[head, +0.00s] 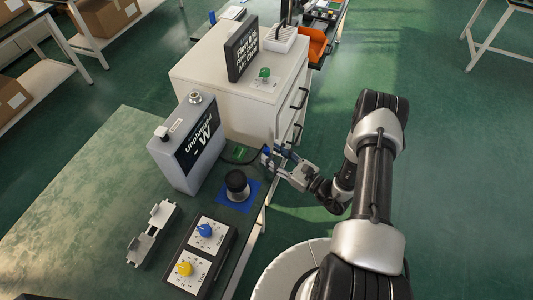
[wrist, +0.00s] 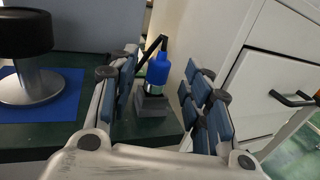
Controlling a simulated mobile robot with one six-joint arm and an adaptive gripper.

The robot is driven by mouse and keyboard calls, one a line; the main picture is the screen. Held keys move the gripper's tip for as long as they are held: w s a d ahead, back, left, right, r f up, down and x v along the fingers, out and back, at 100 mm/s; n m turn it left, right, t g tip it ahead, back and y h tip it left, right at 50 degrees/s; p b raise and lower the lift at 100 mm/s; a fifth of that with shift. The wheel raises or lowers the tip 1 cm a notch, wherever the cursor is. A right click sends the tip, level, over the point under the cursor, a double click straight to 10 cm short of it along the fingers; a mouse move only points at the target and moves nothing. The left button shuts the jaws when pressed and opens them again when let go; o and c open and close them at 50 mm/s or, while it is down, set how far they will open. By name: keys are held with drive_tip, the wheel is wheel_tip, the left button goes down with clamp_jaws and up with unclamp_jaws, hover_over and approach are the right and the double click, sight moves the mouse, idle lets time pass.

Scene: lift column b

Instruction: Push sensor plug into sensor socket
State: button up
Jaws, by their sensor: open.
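The sensor plug (wrist: 158,69) has a blue top and a metal lower part, and stands upright in a small dark holder (wrist: 151,104) at the table's edge. A black cable runs from it. My gripper (wrist: 161,76) is open, with one blue-padded finger on each side of the plug in the wrist view; contact cannot be told. In the head view my gripper (head: 274,160) reaches in from the right and partly hides the plug. A grey box (head: 173,167) has a screen reading "Unplugged". A round metal fitting (head: 195,97) on its top looks like the sensor socket.
A black knob on a metal stem (head: 237,184) stands on a blue mat (head: 229,201) left of my gripper. A panel with blue and yellow dials (head: 196,256) lies nearer. A white drawer cabinet (head: 225,75) stands behind.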

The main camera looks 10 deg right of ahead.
sight(269, 153)
drive_tip(key=x, duration=0.3)
drive_tip(key=shift+w+a+f+b, duration=0.1)
drive_tip(key=shift+w+a+b, duration=0.15)
drive_tip(key=shift+b, duration=0.1)
clamp_jaws()
